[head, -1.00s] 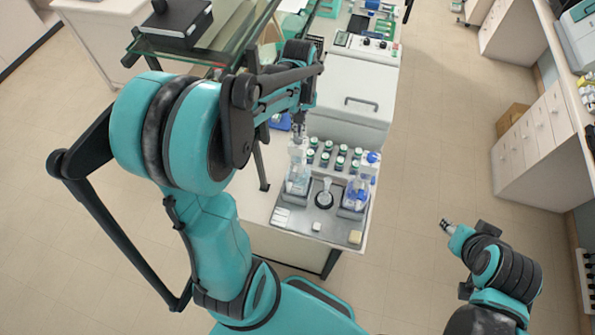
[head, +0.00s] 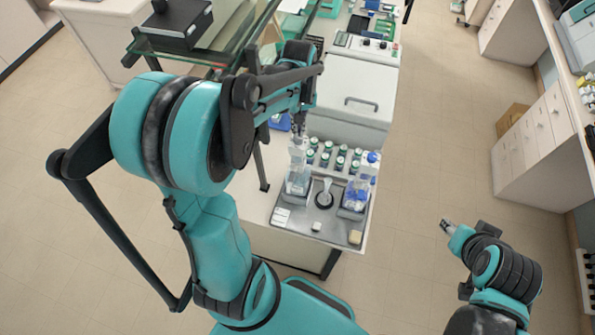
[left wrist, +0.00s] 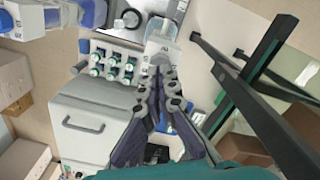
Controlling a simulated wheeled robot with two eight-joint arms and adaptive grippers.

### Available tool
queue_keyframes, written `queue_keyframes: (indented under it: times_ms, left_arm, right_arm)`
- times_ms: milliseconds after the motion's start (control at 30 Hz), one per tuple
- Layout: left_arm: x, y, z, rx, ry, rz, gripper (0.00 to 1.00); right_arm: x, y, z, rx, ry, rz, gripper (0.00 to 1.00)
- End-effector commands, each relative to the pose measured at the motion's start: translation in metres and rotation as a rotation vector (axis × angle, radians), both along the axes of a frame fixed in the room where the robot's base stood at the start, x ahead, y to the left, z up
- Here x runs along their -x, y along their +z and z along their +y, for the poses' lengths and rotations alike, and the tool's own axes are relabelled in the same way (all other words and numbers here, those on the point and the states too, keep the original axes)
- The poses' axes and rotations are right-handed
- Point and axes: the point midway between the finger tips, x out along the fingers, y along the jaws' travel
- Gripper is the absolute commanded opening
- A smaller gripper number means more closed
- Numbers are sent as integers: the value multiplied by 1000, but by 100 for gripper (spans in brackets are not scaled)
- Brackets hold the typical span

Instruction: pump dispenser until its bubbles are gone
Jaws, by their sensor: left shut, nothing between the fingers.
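A clear dispenser bottle (head: 298,183) with a white pump top stands in the left dark holder of the grey tray. My left gripper (head: 298,134) is shut and empty, pointing down just above that white top. In the left wrist view the closed fingertips (left wrist: 160,66) overlap the white top (left wrist: 163,48); I cannot tell whether they touch it. A second dispenser (head: 356,194) with blue contents and a blue knob stands in the right holder. Bubbles are too small to make out. My right gripper (head: 446,226) is over the floor at right, too small to read.
The grey tray (head: 300,230) also holds a small funnel-like vessel (head: 325,192) between the dispensers. Several green-capped bottles (head: 341,163) stand behind. A white lidded box (head: 350,95) is farther back, and a glass shelf (head: 235,25) is beside my left arm.

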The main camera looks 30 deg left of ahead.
Motion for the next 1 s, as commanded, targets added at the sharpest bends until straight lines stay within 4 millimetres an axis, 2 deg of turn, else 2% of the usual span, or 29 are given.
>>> queue_keyframes:
  times_ms: [1000]
  left_arm:
    - [0,-36,0,0,0,0,0]
  right_arm:
    - [0,-32,0,0,0,0,40]
